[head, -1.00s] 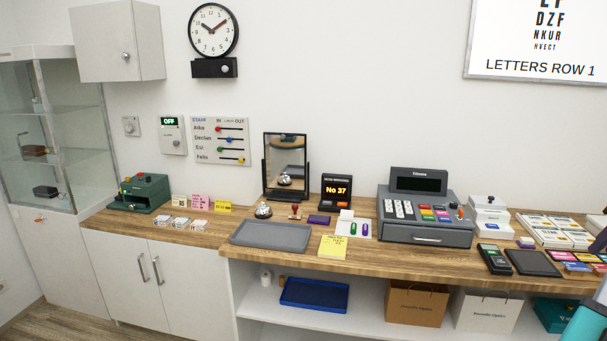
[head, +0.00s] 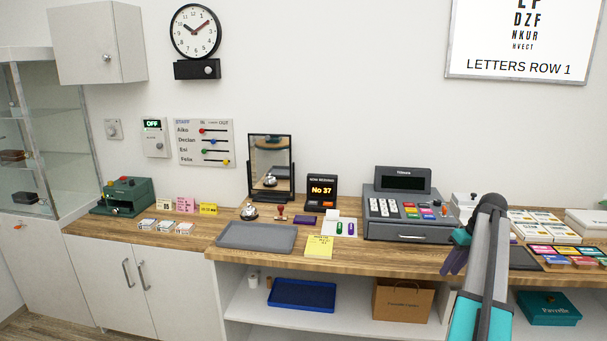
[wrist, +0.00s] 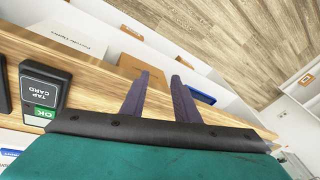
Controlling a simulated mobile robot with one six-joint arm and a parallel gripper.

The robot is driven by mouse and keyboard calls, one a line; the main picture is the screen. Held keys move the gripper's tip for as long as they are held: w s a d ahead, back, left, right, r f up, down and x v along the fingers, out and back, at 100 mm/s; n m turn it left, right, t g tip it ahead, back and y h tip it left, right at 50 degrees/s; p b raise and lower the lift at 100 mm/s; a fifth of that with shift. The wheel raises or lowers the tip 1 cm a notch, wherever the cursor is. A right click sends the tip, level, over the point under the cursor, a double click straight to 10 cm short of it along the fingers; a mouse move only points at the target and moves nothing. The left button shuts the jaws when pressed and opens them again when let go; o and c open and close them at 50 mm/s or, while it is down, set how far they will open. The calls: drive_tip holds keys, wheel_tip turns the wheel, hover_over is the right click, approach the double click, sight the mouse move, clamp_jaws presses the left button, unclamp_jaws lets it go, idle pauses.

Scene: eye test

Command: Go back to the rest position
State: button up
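My gripper (head: 453,264) is at the front edge of the wooden counter, in front of the cash register's right side, in the head view. My grey and teal arm reaches up from the lower right and hides part of the counter there. In the wrist view, the two purple fingers of my gripper (wrist: 160,76) are apart with nothing between them. They point past the counter edge towards the shelf and floor.
The cash register (head: 410,207) stands just left of my arm. A card reader (wrist: 45,88) lies on the counter in the wrist view. Below the counter are a brown paper bag (head: 402,301), a blue tray (head: 302,294) and a teal box (head: 549,309). The wooden floor (wrist: 225,35) looks clear.

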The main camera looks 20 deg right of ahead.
drive_tip(key=w+a+f+n+g+y, duration=0.1)
drive_tip(key=w+a+f, duration=0.2)
drive_tip(key=a+f, duration=0.55)
drive_tip(key=w+a+f+n+g, duration=0.1)
drive_tip(key=w+a+f, duration=0.2)
drive_tip(key=a+f, duration=0.55)
drive_tip(key=w+a+f+n+g+y, duration=0.1)
drive_tip(key=w+a+f, duration=0.2)
drive_tip(key=a+f, duration=0.55)
drive_tip(key=s+a+f+n+g, duration=0.1)
drive_tip(key=s+a+f, duration=0.15)
drive_tip(key=a, duration=0.45)
drive_tip(key=s+a+f+g, duration=0.1)
drive_tip(key=a+f, duration=0.3)
drive_tip(key=a, duration=0.4)
drive_tip(key=s+a+f+n+g+h, duration=0.1)
drive_tip(key=s+a+f+g, duration=0.1)
drive_tip(key=s+a+f, duration=0.5)
drive_tip(key=s+a+f+n+g, duration=0.1)
drive_tip(key=s+a+f, duration=0.35)
drive_tip(key=a, duration=0.45)
drive_tip(key=s+a+f+m+h, duration=0.1)
drive_tip(key=s+a+f+m, duration=0.1)
drive_tip(key=s, duration=0.6)
drive_tip(key=s+a+f+m+h, duration=0.1)
drive_tip(key=s+f, duration=0.2)
drive_tip(key=s, duration=0.6)
drive_tip(key=shift+s+a+m+h, duration=0.25)
drive_tip(key=shift+a+m+h, duration=0.15)
